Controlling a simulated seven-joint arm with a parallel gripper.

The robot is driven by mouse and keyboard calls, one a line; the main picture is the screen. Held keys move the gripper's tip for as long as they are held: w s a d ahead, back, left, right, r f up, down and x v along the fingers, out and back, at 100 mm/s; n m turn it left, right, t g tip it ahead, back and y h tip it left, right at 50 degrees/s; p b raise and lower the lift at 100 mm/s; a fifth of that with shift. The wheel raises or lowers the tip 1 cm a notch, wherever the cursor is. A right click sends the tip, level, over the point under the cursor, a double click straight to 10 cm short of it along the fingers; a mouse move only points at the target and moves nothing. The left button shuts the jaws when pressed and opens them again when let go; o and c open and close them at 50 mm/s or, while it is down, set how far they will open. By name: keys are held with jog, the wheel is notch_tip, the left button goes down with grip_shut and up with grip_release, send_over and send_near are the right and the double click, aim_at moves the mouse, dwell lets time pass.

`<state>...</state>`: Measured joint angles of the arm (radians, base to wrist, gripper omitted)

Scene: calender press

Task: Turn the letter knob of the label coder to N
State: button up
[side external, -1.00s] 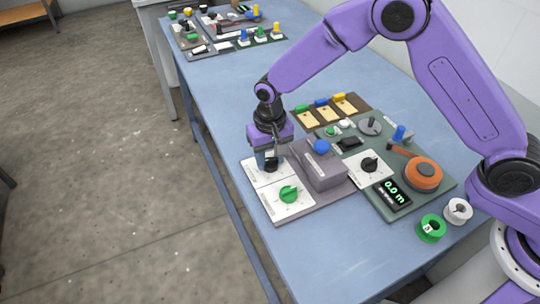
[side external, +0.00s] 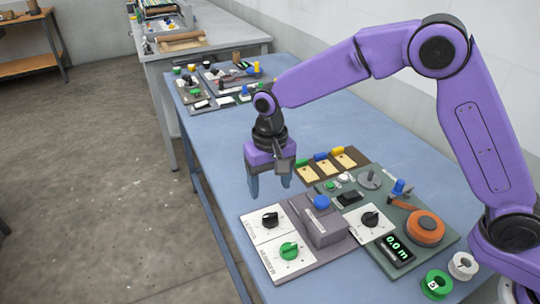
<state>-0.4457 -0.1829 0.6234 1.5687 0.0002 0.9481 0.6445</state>
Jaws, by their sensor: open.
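The label coder (side external: 316,246) lies at the front of the blue table, with a grey block and a blue button (side external: 321,202). Its white letter plate (side external: 257,230) carries the black letter knob (side external: 269,219). The white number plate below it carries a green knob (side external: 289,251). The letters on the dial and the knob's exact setting are too small to read. My gripper (side external: 269,191) hangs fingers-down above and behind the letter knob, apart from it. Its jaws are open with nothing between them.
Right of the coder is a green panel with a black knob (side external: 370,219), an orange dial (side external: 425,227) and a display reading 0.0 m (side external: 396,250). Green (side external: 436,284) and white (side external: 463,265) spools stand at right. Yellow tags (side external: 322,166) lie behind.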

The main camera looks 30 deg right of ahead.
notch_tip(320, 180, up, 7)
jog(key=shift+r, duration=0.2)
dwell(0.6)
jog(key=s+d+n, duration=0.6)
jog(key=s+d, duration=0.6)
jog(key=s, duration=0.3)
jog(key=s+d+f+n, duration=0.1)
jog(key=s+d+n, duration=0.5)
jog(key=s+d, duration=0.7)
jog(key=shift+s+d+n, duration=0.25)
jog(key=shift+s+n, duration=0.15)
jog(key=shift+s, duration=0.7)
